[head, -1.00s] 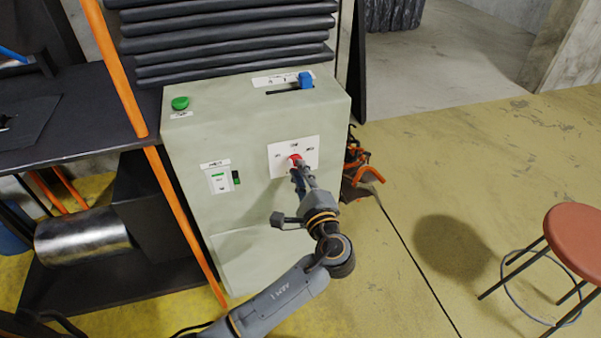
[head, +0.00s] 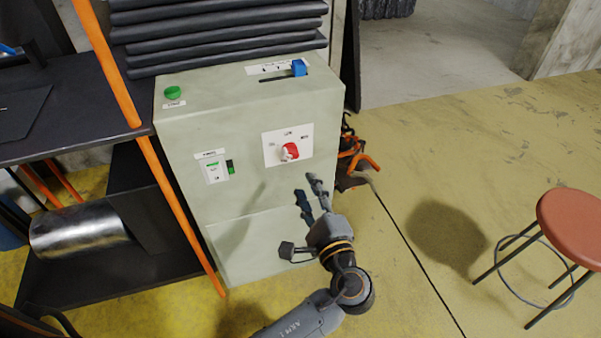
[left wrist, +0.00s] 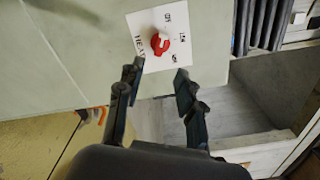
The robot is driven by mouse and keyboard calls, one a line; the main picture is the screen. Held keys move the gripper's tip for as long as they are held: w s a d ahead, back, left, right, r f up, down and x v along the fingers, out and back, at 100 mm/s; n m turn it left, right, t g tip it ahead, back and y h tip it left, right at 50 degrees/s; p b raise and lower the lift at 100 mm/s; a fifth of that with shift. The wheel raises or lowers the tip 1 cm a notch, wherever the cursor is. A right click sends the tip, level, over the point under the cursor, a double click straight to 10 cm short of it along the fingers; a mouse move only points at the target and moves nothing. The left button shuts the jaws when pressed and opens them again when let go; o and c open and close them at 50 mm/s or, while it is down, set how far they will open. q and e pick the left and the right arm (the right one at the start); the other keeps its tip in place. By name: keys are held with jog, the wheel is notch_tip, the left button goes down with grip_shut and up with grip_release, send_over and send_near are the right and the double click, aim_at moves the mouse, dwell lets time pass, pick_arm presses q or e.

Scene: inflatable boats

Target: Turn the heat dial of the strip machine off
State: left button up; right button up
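The strip machine is a pale green cabinet (head: 235,130). On its front a white plate (head: 271,157) carries the red heat dial (head: 291,151), with small labels at left, top and right. A pale part of the dial lies on its left side in the head view; its exact setting is hard to read. The dial also shows in the left wrist view (left wrist: 160,43), ahead of the fingers. My left gripper (head: 308,190) is open and empty, below and right of the dial, apart from it. Its spread fingers show in the left wrist view (left wrist: 158,78). My right gripper is out of view.
The cabinet also has a green button (head: 173,92), a blue slider (head: 299,68) and a small green switch (head: 230,167). A dark shelf with orange posts (head: 180,217) stands left. A red stool (head: 570,225) stands right, with clear yellow floor between.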

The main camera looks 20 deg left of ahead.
pick_arm(q)
jog(key=shift+v, duration=1.35)
